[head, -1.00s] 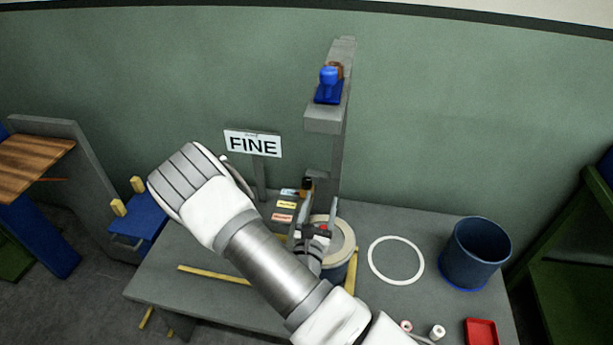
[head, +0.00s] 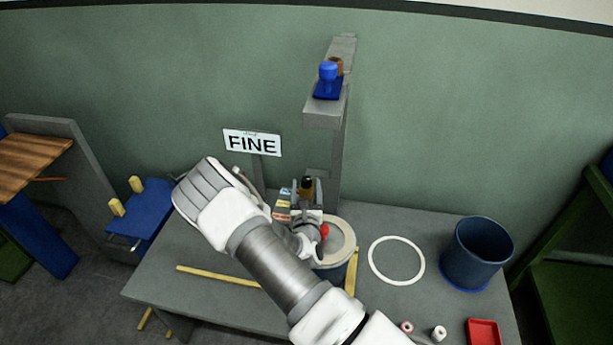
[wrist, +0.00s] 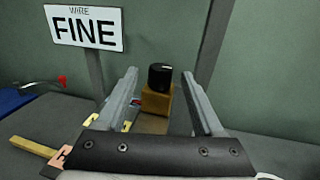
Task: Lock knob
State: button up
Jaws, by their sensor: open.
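A black knob (wrist: 160,76) with a pale mark on top sits on a tan-brown block (wrist: 156,101), straight ahead between my fingers in the wrist view. In the head view the knob (head: 307,183) shows at the foot of the grey post. My gripper (wrist: 160,88) is open, its two grey fingers on either side of the knob in the picture, with nothing held. I cannot tell whether the fingertips have reached the knob's depth. In the head view my arm partly hides my gripper (head: 306,208) and the bench in front of the block.
A "FINE" sign (head: 252,143) stands left of the grey post (head: 325,118). A round pale-topped drum (head: 342,238) with a red part (head: 324,231) is close right of my gripper. A white ring (head: 396,261) and blue bin (head: 478,252) lie farther right. Yellow strips mark the bench.

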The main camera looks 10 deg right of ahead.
jog(key=shift+w+d, duration=0.2)
jog(key=shift+w, duration=0.7)
jog(key=shift+w+d, duration=0.15)
jog(key=shift+w, duration=0.8)
jog(key=shift+w+d, duration=0.2)
jog(key=shift+w, duration=0.7)
grip_shut()
